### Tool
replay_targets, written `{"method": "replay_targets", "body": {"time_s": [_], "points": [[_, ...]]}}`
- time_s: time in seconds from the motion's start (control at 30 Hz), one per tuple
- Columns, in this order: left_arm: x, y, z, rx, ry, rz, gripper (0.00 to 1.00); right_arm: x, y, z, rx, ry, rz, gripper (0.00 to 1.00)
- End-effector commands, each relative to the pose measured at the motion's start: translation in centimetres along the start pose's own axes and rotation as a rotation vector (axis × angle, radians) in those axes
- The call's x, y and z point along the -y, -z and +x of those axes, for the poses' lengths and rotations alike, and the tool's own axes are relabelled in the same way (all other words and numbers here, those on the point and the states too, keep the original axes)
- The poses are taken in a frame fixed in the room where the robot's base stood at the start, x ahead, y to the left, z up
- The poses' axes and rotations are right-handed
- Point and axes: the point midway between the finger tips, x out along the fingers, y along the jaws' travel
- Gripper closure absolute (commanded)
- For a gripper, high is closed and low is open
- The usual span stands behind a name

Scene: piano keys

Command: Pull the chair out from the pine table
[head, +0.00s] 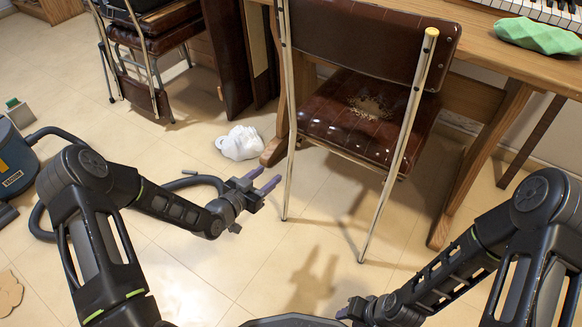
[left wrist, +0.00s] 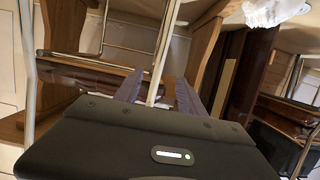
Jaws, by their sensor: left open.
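The chair (head: 365,112) has a brown seat with a torn patch, a brown backrest and pale metal legs. It stands with its seat partly under the pine table (head: 480,52). My left gripper (head: 268,180) is open and empty, just left of the chair's left rear leg post. In the left wrist view the fingers (left wrist: 158,92) point toward the chair, with a pale metal post (left wrist: 160,50) showing between them, apparently ahead of the tips. My right gripper (head: 345,312) is low at the bottom edge, away from the chair; its fingers are mostly hidden.
A white crumpled cloth (head: 240,143) lies on the floor left of the chair. Stacked folding chairs (head: 150,40) stand at the back left. A vacuum cleaner (head: 14,160) and its hose are at the left. A keyboard (head: 545,10) and green object (head: 538,36) are on the table. Floor before the chair is clear.

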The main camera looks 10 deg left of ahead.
Motion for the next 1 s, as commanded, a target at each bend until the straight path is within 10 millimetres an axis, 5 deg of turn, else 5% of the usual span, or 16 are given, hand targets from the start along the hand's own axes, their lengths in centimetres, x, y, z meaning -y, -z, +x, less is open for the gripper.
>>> {"method": "replay_targets", "body": {"time_s": [0.53, 1.0], "points": [[0.1, -0.1, 1.2, -0.007, 0.000, 0.005, 0.53, -0.2, 0.0, 0.6, -0.003, 0.000, 0.000, 0.64], [0.0, -0.7, 10.6, -0.008, -0.001, 0.006, 0.53, -1.9, 0.5, 5.3, -0.011, 0.008, 0.004, 0.64]]}}
